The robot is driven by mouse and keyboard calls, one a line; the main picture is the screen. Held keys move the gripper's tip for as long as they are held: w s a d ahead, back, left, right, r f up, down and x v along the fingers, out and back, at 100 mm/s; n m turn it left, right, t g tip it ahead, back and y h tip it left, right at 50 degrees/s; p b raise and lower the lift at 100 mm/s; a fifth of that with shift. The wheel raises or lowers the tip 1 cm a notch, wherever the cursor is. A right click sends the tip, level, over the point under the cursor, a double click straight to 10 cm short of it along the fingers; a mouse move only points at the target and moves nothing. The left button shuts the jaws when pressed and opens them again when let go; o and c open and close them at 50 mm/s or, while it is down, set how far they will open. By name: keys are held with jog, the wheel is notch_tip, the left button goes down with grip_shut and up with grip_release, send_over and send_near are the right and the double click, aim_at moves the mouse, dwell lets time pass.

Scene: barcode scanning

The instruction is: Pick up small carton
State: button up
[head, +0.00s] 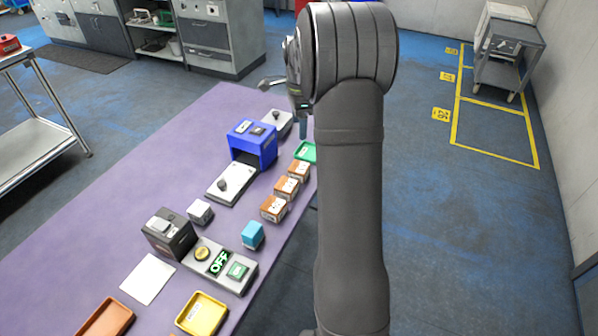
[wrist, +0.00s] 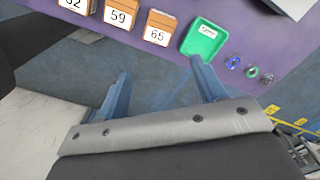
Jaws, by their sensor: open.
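Several small box-like items are on the purple table, and I cannot tell for sure which is the small carton. A light blue box (head: 253,235) stands near the right edge, and a small white-grey box (head: 200,211) stands left of it. Three brown boxes with white tops (head: 286,187) stand in a row along the right edge; in the wrist view the boxes marked 59 (wrist: 119,20) and 65 (wrist: 157,28) show clearly. My gripper (wrist: 160,70) is open and empty, its blue fingers apart beyond the table edge. In the head view my arm partly hides it.
A green tray (head: 305,151) lies beyond the brown boxes. A blue scanner-like machine (head: 253,142), a white plate with a knob (head: 230,184), a dark device (head: 170,232), an OFF panel (head: 219,262) and a yellow tray (head: 201,313) occupy the purple table (head: 100,195). Its left side is clear.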

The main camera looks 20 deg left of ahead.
jog(key=m, duration=0.7)
send_near(299, 167)
notch_tip(299, 167, down, 10)
jog(key=shift+f, duration=0.15)
jog(key=shift+c, duration=0.2)
jog(key=c, duration=0.7)
jog(key=shift+c, duration=0.4)
